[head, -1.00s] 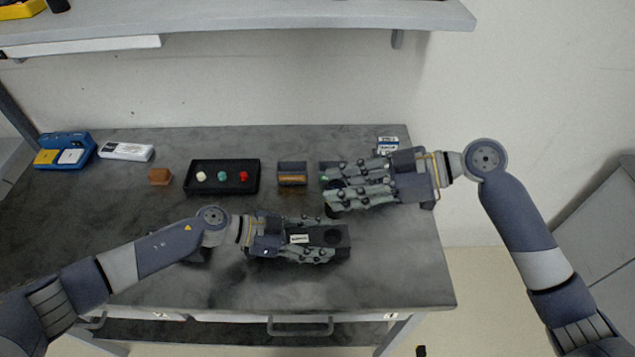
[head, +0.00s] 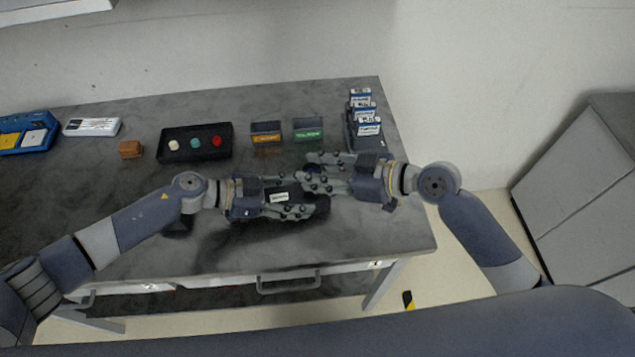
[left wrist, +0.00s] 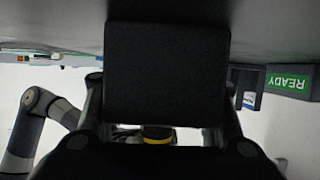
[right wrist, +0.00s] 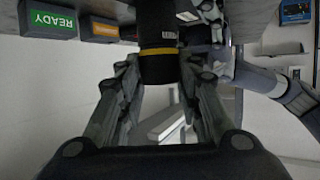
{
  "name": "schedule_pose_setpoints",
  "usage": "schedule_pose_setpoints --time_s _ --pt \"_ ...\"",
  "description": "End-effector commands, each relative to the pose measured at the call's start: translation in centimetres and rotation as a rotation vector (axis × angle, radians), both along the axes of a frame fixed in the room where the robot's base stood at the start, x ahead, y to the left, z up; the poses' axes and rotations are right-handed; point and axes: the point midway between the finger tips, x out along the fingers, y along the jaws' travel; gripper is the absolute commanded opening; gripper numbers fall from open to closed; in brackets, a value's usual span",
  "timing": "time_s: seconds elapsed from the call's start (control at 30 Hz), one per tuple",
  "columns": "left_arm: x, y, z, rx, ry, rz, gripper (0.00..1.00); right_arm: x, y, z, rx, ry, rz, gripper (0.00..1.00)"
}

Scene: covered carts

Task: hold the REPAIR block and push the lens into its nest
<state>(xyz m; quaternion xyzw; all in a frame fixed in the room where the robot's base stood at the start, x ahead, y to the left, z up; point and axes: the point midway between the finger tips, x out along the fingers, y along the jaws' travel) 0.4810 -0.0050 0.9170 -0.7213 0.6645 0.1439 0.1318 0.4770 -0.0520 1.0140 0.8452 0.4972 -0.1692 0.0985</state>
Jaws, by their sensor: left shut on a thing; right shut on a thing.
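The black block (head: 279,197) with a white label, too small to read, is between the fingers of my left gripper (head: 298,194), low over the front of the table. Its dark face fills the middle of the left wrist view (left wrist: 165,70). My right gripper (head: 305,171) is shut on the lens, a black cylinder with a yellow ring (right wrist: 158,62). The lens ring also shows beyond the block in the left wrist view (left wrist: 157,140). The right fingers are at the block's right end and cover the nest. I cannot tell whether the lens touches the nest.
An orange-labelled bin (head: 266,133) and a green READY bin (head: 308,131) stand behind the grippers. A black tray (head: 195,155) holds white, teal and red knobs. A brown block (head: 131,149) is left of it. Several small boxes (head: 364,112) stand back right.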

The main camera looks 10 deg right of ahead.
Motion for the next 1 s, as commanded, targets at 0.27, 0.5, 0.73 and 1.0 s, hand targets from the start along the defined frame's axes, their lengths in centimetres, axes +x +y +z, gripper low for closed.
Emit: schedule_pose_setpoints --time_s 0.27,0.5,0.73,1.0 --pt "0.0 0.0 0.0 0.000 0.000 0.000 0.26 0.0 0.0 -3.5 0.001 0.002 -0.001 0.04" --pt "0.0 0.0 0.0 -0.001 0.000 0.000 0.26 0.0 0.0 -4.0 0.000 -0.001 0.000 0.04" --pt "0.0 0.0 0.0 -0.001 -0.001 0.000 0.26 0.0 0.0 -4.3 -0.001 0.001 0.001 0.43" --pt "0.0 0.0 0.1 -0.001 -0.001 0.000 0.26 0.0 0.0 -4.2 -0.001 0.000 0.001 0.52"
